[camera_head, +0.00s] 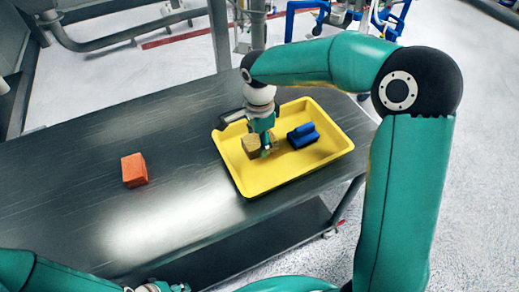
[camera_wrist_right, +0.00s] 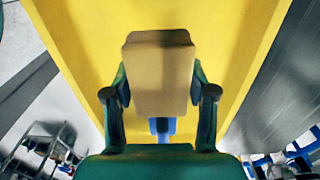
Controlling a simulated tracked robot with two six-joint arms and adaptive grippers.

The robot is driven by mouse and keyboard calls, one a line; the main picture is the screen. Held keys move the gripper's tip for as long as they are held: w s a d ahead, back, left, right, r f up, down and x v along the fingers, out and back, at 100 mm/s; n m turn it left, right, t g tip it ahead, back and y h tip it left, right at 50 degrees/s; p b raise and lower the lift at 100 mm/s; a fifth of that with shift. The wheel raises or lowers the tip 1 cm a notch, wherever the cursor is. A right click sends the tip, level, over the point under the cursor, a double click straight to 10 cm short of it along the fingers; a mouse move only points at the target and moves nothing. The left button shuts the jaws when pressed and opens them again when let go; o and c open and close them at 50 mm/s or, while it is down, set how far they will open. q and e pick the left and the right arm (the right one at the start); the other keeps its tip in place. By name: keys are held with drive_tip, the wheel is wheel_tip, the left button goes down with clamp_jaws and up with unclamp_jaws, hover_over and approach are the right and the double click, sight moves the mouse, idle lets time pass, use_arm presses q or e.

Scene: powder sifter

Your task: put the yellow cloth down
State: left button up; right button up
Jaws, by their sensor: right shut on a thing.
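The yellow cloth (camera_head: 249,144) looks like a small tan-yellow folded block. It is over the left part of the yellow tray (camera_head: 258,189). My right gripper (camera_head: 265,151) points down into the tray and is shut on the cloth. In the right wrist view the cloth (camera_wrist_right: 160,75) sits between the two fingers (camera_wrist_right: 160,95), with the yellow tray floor behind it. I cannot tell whether the cloth touches the tray floor. Part of my left gripper (camera_head: 160,287) shows at the bottom edge of the head view; its fingers are not clear.
A blue object (camera_head: 303,135) lies in the tray to the right of the cloth. An orange block (camera_head: 134,170) lies on the dark table (camera_head: 75,185), left of the tray. The table between block and tray is clear. Pipes stand behind the table.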

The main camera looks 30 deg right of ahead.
drive_tip(key=shift+f, duration=2.2)
drive_tip(key=shift+f, duration=0.15)
drive_tip(key=o, duration=1.1)
wheel_tip(320, 180, up, 12)
drive_tip(key=shift+r, duration=0.2)
drive_tip(key=shift+s, duration=0.1)
